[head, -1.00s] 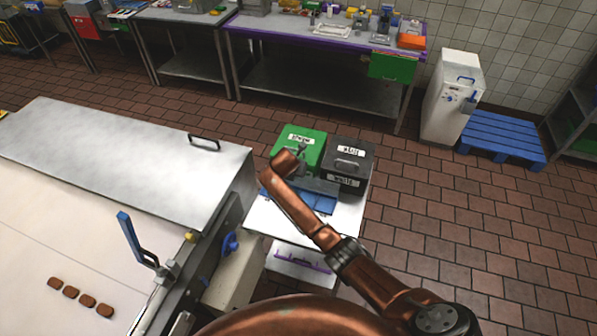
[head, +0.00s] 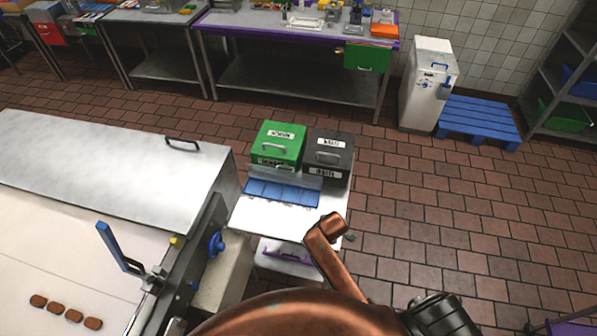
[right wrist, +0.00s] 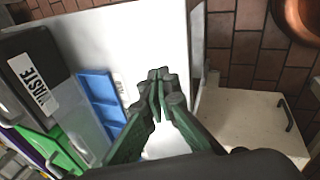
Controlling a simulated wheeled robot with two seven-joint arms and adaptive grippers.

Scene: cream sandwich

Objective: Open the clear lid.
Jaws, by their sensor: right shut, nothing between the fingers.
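The blue compartment tray (head: 272,193) lies on a white work surface. Its clear lid (head: 302,180) appears raised along the tray's back edge, leaning toward the bins, with the blue compartments uncovered in front. In the right wrist view, the see-through lid (right wrist: 88,122) shows between the black bin and the blue tray (right wrist: 98,92). My right gripper (right wrist: 158,78) is shut and empty above the white surface, apart from the lid and tray. In the head view, the right gripper (head: 349,238) is mostly hidden behind its copper wrist. My left gripper is not in view.
A green bin (head: 276,147) and a black waste bin (head: 329,155) stand behind the tray. A steel machine with a conveyor (head: 70,225) carrying several brown cookies is at left. Open tiled floor (head: 440,210) lies at right.

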